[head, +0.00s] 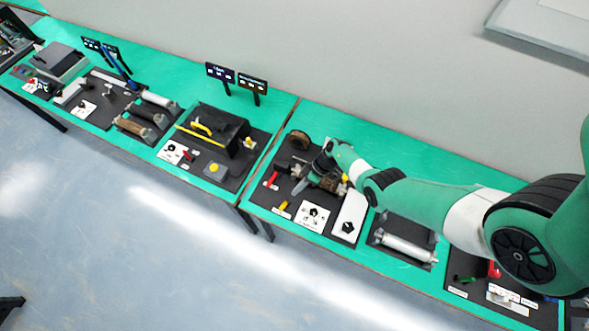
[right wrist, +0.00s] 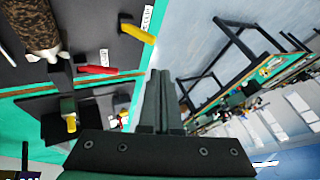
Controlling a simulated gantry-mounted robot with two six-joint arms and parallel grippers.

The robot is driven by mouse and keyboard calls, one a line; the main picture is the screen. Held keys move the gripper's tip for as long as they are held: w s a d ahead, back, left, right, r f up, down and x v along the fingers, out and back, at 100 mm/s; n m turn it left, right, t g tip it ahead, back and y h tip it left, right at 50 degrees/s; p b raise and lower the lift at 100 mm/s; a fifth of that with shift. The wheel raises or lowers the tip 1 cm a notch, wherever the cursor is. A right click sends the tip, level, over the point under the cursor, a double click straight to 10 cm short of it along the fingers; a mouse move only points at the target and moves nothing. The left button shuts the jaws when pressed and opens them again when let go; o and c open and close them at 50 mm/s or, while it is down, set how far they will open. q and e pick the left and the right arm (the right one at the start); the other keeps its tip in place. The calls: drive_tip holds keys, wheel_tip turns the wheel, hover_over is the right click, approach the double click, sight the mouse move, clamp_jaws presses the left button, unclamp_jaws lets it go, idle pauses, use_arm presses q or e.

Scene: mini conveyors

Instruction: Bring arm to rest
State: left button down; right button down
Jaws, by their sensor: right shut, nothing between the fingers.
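My right arm (head: 420,205), green, white and black, reaches in from the right in the head view. Its gripper (head: 303,184) is low over a dark mat on the green table. In the right wrist view its fingers (right wrist: 160,90) are together and empty, pointing past the table's edge toward the floor. My left gripper is not in view.
A red-handled tool (head: 271,179), a brown round part (head: 299,139) and a white block (head: 349,216) lie around the gripper. A grey cylinder (head: 405,247) is under my forearm. A black box (head: 213,127) stands on the neighbouring table. The floor (head: 130,240) in front is clear.

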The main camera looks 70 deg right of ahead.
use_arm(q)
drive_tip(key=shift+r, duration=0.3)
use_arm(e)
drive_tip(key=shift+s+a+r, duration=0.1)
drive_tip(key=shift+s+r, duration=0.05)
drive_tip(key=shift+r, duration=0.15)
